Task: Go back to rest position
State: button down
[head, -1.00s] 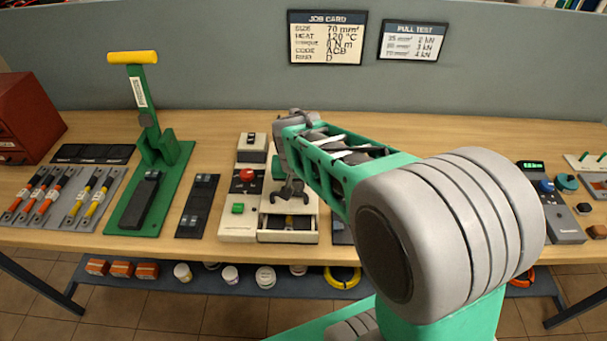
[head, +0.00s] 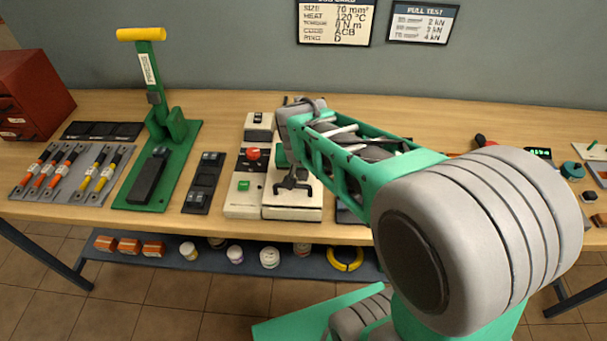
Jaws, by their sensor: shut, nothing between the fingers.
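My gripper (head: 291,186) shows in the head view at the end of my green and grey arm, pointing down. It is in front of and over the white machine (head: 291,208) in the middle of the bench. The fingers are dark and small in the picture, and nothing shows in them. The arm reaches in from the lower right and hides part of the bench behind it. The machine's drawer front is flush with its body, and its upper part is hidden by the gripper.
The wooden bench (head: 225,113) carries a control box with a red button (head: 253,154), a green lever press (head: 157,135), a cable tray (head: 72,172) and a red cabinet (head: 33,92). A lower shelf (head: 212,262) holds jars and boxes. The wall stands behind.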

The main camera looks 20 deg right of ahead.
jog(key=shift+w+d+r, duration=0.15)
jog(key=shift+w+d, duration=0.15)
jog(key=shift+w, duration=0.3)
jog(key=shift+w+d+r, duration=0.1)
jog(key=shift+w+d, duration=0.15)
jog(key=shift+w, duration=0.3)
jog(key=shift+w+a+r+b, duration=0.1)
jog(key=shift+w+r+b, duration=0.1)
jog(key=shift+r, duration=0.25)
jog(key=shift+w+a+r+b, duration=0.1)
jog(key=shift+w+r, duration=0.05)
jog(key=shift+r, duration=0.3)
jog(key=s+d+v, duration=0.1)
jog(key=v, duration=0.8)
jog(key=s+a+f+n+y, duration=0.1)
jog(key=s+a+f+n, duration=0.2)
jog(key=s+f, duration=0.3)
jog(key=shift+s+n+y+b, duration=0.35)
jog(key=shift+s+n, duration=0.45)
jog(key=shift+s, duration=1.4)
